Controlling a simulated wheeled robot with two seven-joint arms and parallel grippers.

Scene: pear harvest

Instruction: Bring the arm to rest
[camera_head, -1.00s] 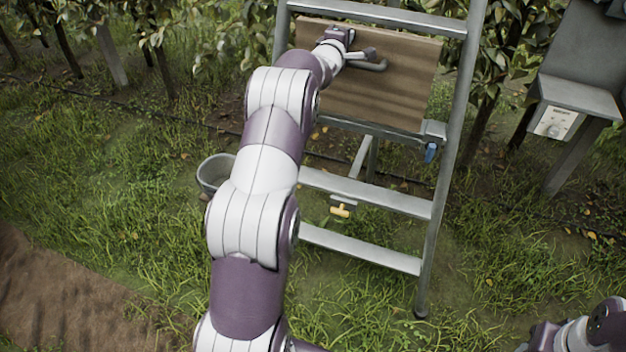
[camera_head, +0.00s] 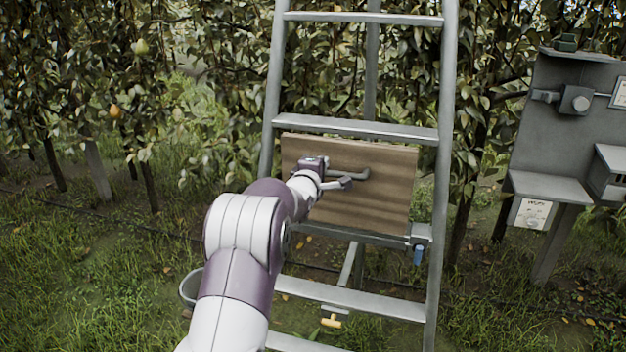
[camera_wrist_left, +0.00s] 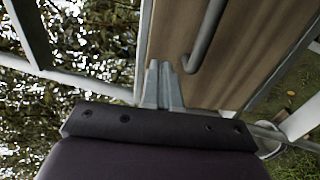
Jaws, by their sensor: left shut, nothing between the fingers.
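My left arm reaches up from the bottom of the head view to a wooden board (camera_head: 390,195) on a metal stepladder (camera_head: 446,150). Its gripper (camera_head: 345,183) is at the board's face, close to a grey bent handle (camera_head: 362,174). In the left wrist view the two fingers (camera_wrist_left: 162,66) are together with nothing between them. The handle (camera_wrist_left: 207,38) is just right of the fingertips there, apart from them in the picture. The board (camera_wrist_left: 250,45) fills the upper middle of that view. My right gripper is not in view.
A grey bucket (camera_head: 188,290) is beside my arm at lower left. A yellow-handled item (camera_head: 331,321) and a blue item (camera_head: 418,255) hang on the ladder. A grey metal stand (camera_head: 555,130) is at right. Pear trees (camera_head: 210,70) line the back.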

